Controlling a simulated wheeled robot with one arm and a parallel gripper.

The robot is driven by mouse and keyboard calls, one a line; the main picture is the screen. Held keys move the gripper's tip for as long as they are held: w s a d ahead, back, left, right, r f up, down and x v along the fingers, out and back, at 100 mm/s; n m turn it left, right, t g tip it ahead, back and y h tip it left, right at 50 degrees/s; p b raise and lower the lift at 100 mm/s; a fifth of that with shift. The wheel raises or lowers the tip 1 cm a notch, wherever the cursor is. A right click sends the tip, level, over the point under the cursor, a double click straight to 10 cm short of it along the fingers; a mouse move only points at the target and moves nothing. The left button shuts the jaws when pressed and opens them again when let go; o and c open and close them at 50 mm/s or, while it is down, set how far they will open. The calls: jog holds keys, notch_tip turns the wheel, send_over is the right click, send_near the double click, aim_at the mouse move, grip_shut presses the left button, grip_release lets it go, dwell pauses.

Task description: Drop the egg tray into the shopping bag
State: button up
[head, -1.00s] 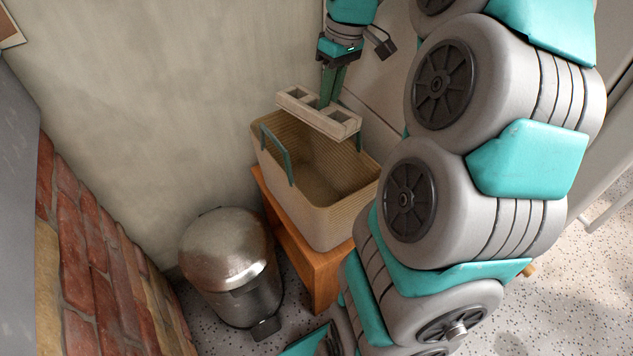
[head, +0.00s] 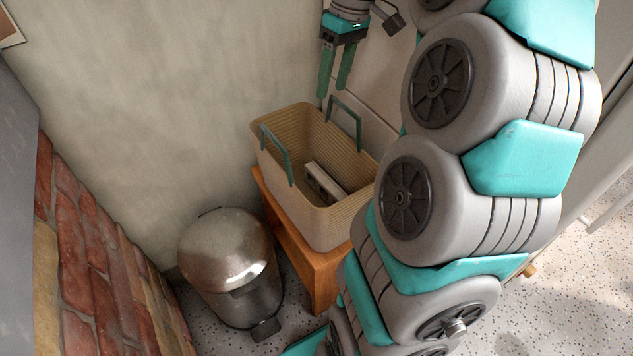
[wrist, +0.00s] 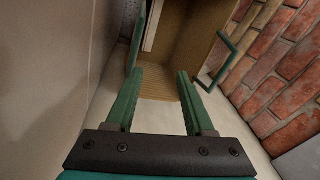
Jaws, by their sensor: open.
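The egg tray (head: 325,182), a pale grey block-like piece, lies inside the shopping bag, low down and tilted against its right side. Part of it is hidden by the bag's near wall. The shopping bag (head: 333,226) is a tan ribbed basket with two green handles, standing open. In the wrist view the bag (wrist: 203,45) shows ahead of the fingers, with a pale strip of the tray (wrist: 151,26) at its left side. My gripper (head: 334,92) is open and empty, above and behind the bag. Its two green fingers (wrist: 157,75) are spread apart in the wrist view.
The bag stands on an orange wooden stool (head: 318,270). A metal pedal bin (head: 229,262) is on the floor to its left. A red brick plinth (head: 85,245) is at the left, and a plain wall (head: 170,100) rises behind. My arm fills the right side.

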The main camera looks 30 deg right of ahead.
jog(key=shift+s+d+r, duration=0.1)
jog(key=shift+d+r, duration=0.1)
jog(key=shift+r, duration=0.8)
jog(key=shift+d+r, duration=0.15)
jog(key=shift+r, duration=0.8)
jog(key=s+a+f+m+g+h, duration=0.1)
jog(key=s+a+f, duration=0.5)
jog(key=s+a, duration=0.2)
jog(key=s+a+f+g, duration=0.1)
jog(key=s+a+f, duration=0.4)
jog(key=s+a, duration=0.2)
jog(key=s+a+f+m+h, duration=0.1)
jog(key=s+a+f+m, duration=0.1)
jog(key=s+f, duration=0.5)
jog(key=s, duration=0.3)
jog(key=shift+f, duration=0.2)
